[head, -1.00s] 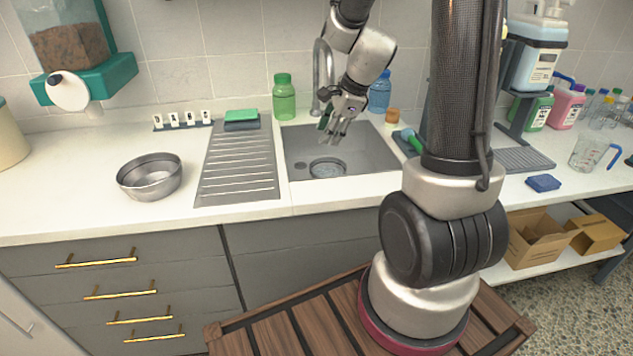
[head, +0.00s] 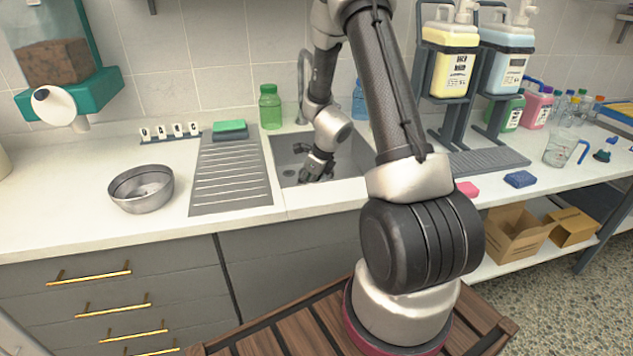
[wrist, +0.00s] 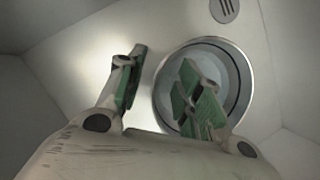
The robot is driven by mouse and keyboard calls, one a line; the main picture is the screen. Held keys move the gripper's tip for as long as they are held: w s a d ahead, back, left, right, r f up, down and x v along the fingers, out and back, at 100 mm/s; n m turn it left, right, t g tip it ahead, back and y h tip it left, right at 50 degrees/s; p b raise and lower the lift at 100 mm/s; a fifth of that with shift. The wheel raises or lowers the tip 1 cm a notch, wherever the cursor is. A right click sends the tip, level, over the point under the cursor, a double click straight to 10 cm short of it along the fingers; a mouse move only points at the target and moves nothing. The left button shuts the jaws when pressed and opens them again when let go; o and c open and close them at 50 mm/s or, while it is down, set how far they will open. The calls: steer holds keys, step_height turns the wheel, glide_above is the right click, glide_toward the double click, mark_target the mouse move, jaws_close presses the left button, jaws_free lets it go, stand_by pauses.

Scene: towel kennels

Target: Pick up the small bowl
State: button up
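The small bowl (wrist: 230,67) is a round metal bowl on the sink floor in the wrist view. In the head view my arm mostly hides it. My gripper (wrist: 164,62) is open above it, with green-padded fingers. In the wrist view the right finger overlaps the bowl's inside and the left finger is outside its left rim. I cannot tell how far the fingertips are above the rim. In the head view my gripper (head: 317,168) is down in the sink.
The sink (head: 283,150) has walls around my gripper and a slotted drain (wrist: 224,10). A metal bowl (head: 141,190) stands on the counter left of the ribbed drainboard (head: 231,180). A green bottle (head: 270,107) and a blue bottle (head: 359,100) stand behind the sink.

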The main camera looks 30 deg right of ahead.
steer(key=shift+c, duration=0.3)
jaws_close()
